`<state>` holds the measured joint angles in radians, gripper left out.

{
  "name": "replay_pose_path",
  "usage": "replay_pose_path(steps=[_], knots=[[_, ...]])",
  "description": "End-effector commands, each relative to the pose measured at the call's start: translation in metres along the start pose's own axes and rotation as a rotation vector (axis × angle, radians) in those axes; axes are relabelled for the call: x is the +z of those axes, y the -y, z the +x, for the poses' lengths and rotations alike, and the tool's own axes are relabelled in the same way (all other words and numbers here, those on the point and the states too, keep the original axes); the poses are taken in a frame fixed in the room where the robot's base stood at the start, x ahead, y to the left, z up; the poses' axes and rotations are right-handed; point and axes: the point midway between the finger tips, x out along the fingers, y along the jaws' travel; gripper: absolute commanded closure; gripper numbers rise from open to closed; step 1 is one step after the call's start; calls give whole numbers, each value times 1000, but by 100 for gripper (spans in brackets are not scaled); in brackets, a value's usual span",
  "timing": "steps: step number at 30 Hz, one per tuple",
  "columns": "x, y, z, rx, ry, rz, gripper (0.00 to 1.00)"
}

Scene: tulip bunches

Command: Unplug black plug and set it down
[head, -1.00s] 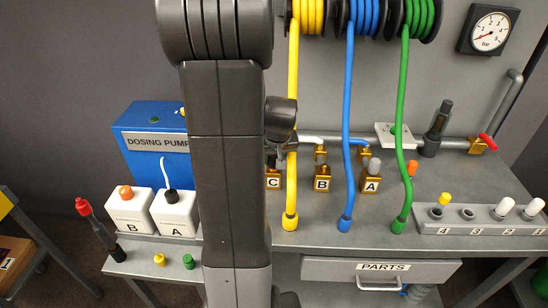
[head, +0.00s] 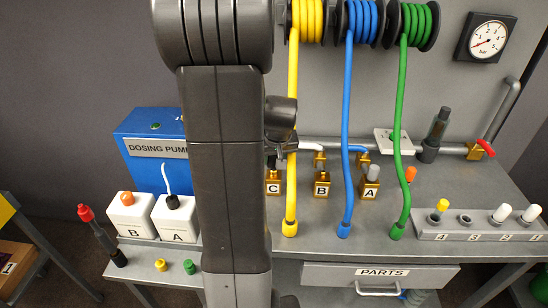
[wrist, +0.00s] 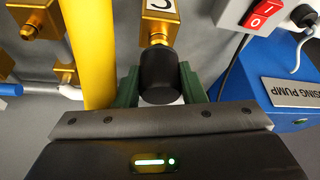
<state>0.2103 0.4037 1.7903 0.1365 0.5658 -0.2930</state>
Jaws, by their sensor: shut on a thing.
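The black plug (wrist: 160,76) sits between the two green fingers of my gripper (wrist: 160,84) in the wrist view, with a finger against each side. Its far end meets the brass neck of block C (wrist: 158,28); I cannot tell how deep it is seated. In the head view, block C (head: 273,187) stands on the bench, and the dark plug (head: 272,163) shows just above it, partly hidden by my arm. My gripper (head: 284,150) is mostly hidden behind my arm there.
The yellow hose (wrist: 88,50) runs close beside my gripper. Brass blocks B (head: 322,184) and A (head: 371,186) stand to the right. A numbered rack (head: 470,228) is at the right end. The blue dosing pump (head: 150,125) is at the left. Bare bench (head: 320,217) lies in front.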

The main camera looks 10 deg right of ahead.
Motion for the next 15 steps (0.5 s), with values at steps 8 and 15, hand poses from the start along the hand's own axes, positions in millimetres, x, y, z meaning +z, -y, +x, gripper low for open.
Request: replay_pose_path(steps=[8,15], knots=[[-8,0,-18,0,-1,0,91],[-13,0,-31,0,-1,0,91]])
